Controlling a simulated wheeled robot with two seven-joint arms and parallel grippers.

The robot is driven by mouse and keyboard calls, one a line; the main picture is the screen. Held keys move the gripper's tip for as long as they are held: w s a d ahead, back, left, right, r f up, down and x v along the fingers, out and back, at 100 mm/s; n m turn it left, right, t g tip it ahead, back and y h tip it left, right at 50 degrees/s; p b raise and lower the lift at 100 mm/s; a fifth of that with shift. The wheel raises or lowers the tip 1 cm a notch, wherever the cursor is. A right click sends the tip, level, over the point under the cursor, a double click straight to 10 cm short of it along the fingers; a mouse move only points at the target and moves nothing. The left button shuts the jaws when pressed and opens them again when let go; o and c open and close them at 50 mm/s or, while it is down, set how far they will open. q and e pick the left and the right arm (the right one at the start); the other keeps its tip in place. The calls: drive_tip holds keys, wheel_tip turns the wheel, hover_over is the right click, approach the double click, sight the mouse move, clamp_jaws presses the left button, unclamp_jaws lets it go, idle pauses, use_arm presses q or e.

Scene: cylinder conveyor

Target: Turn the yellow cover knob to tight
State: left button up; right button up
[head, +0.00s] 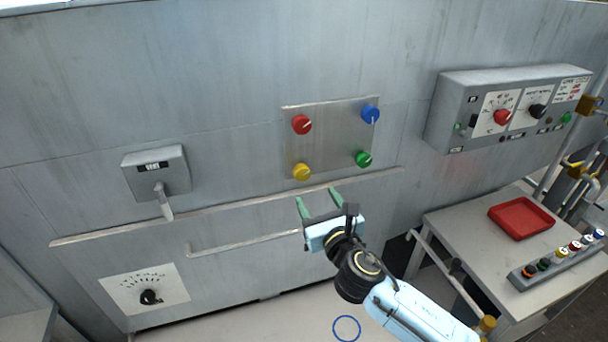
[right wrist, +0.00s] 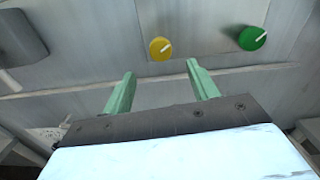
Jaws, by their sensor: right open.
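The yellow knob (head: 302,172) is at the lower left of a metal plate (head: 331,137) on the grey machine wall. It carries a pale pointer line that slants up to the right. It also shows in the right wrist view (right wrist: 160,49), beyond and between the fingertips. My right gripper (head: 318,195) is just below the knob in the head view, open and empty, with its green fingers apart and not touching the knob. In the right wrist view the gripper (right wrist: 160,72) points toward the wall. My left gripper is not in view.
Red (head: 301,124), blue (head: 370,114) and green (head: 363,159) knobs share the plate. A long rail (head: 230,206) runs along the wall below it. A lever box (head: 156,172) is at left. At right stand a control box (head: 510,105) and a table with a red tray (head: 521,218).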

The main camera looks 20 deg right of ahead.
sight(303, 174)
drive_tip(key=w, duration=1)
drive_tip(key=shift+a, duration=0.2)
drive_tip(key=shift+c, duration=0.5)
drive_tip(key=c, duration=0.9)
